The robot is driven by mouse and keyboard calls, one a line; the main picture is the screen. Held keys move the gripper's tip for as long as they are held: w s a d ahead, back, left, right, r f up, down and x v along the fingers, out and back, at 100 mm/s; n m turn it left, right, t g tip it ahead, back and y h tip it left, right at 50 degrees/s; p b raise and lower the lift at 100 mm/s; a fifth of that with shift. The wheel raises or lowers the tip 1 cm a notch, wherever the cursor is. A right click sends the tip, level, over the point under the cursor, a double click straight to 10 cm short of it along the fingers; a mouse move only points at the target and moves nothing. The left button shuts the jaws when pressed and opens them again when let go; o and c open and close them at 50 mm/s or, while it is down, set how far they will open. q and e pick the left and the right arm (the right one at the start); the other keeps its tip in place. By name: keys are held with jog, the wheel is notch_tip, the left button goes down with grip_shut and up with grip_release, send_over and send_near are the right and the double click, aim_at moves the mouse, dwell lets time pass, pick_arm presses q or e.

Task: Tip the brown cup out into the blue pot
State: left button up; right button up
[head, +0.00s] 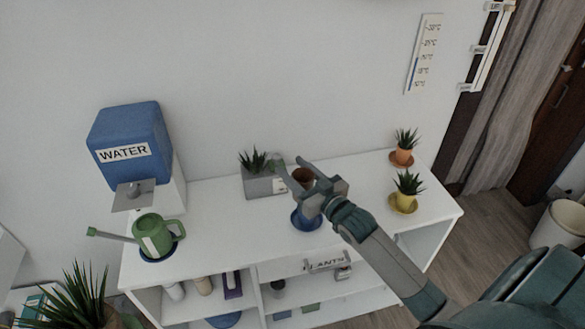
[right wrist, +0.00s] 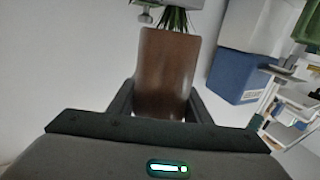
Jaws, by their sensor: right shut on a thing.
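The brown cup (right wrist: 165,72) is between the two fingers of my right gripper (right wrist: 160,105) in the right wrist view, and the gripper is shut on it. In the head view the brown cup (head: 302,176) shows partly behind my right gripper (head: 297,180), above the shelf desk. The blue pot (head: 306,220) stands on the desk top just below the cup and gripper. The gripper hides part of the pot's upper side, and I cannot see what is inside the cup. My left gripper is not in view.
On the white desk (head: 220,215) stand a grey planter (head: 264,183), a green watering can (head: 153,237) and a blue water dispenser (head: 128,140). A yellow pot (head: 405,201) and an orange pot (head: 403,156) stand at the right. The desk top left of the blue pot is clear.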

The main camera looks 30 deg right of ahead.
jog(key=shift+r, duration=0.1)
jog(key=shift+p, duration=0.4)
jog(key=shift+a+f+m+g+p, duration=0.1)
jog(key=shift+f+m+g+p, duration=0.3)
jog(key=shift+f+m+p, duration=1.1)
jog(key=shift+f, duration=0.05)
